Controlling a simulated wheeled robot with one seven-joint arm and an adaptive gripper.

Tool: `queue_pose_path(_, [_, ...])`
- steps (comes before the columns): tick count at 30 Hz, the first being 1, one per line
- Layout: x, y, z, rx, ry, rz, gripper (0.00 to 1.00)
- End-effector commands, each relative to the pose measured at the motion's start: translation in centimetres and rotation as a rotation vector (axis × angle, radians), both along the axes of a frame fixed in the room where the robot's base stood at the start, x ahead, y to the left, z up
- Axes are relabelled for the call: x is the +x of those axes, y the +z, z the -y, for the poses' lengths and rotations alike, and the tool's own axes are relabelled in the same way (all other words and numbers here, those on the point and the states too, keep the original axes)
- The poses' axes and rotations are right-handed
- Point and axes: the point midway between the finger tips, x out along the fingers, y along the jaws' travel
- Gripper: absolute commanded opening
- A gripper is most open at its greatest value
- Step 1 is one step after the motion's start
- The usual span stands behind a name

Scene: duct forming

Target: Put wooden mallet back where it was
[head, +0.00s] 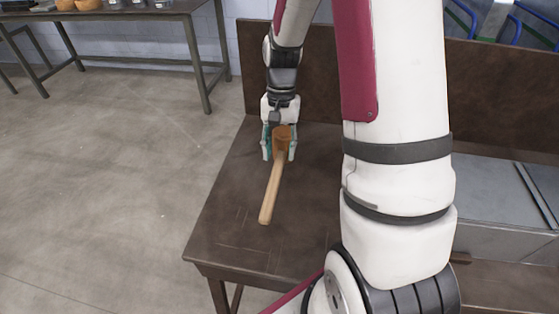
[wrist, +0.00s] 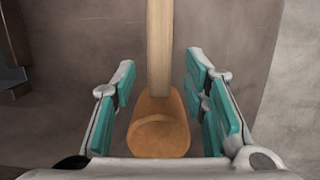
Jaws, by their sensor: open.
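The wooden mallet (head: 271,191) lies on the dark brown bench (head: 225,215), its pale handle pointing toward the bench's front edge and its orange-brown head at the far end. My gripper (head: 279,152) is at the mallet's head, with its fingers apart on either side. In the wrist view, the mallet head (wrist: 158,125) sits between the teal-padded fingers of my open gripper (wrist: 163,100), with a visible gap on both sides. The handle runs up out of the top of that view. Whether the mallet touches the bench along its full length is hard to tell.
A raised back panel (head: 315,70) stands behind the bench. My arm hides the middle of the bench. A grey metal surface (head: 500,195) lies to the right. Another table (head: 130,14) with bowls stands at the back left. Open floor (head: 110,190) lies to the left.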

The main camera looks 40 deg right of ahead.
Motion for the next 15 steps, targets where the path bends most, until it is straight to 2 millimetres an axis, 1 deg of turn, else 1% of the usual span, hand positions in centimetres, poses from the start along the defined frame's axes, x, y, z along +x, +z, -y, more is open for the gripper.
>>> queue_pose_path(1, [0.3,1.2,0.2,-0.002,0.000,0.005,0.40])
queue_pose_path(6, [0.7,4.3,0.6,-0.001,0.000,0.003,0.40])
queue_pose_path(9, [1.0,5.6,0.8,-0.001,0.000,0.003,0.40])
queue_pose_path(15, [0.9,7.3,0.7,-0.002,0.009,0.006,0.40])
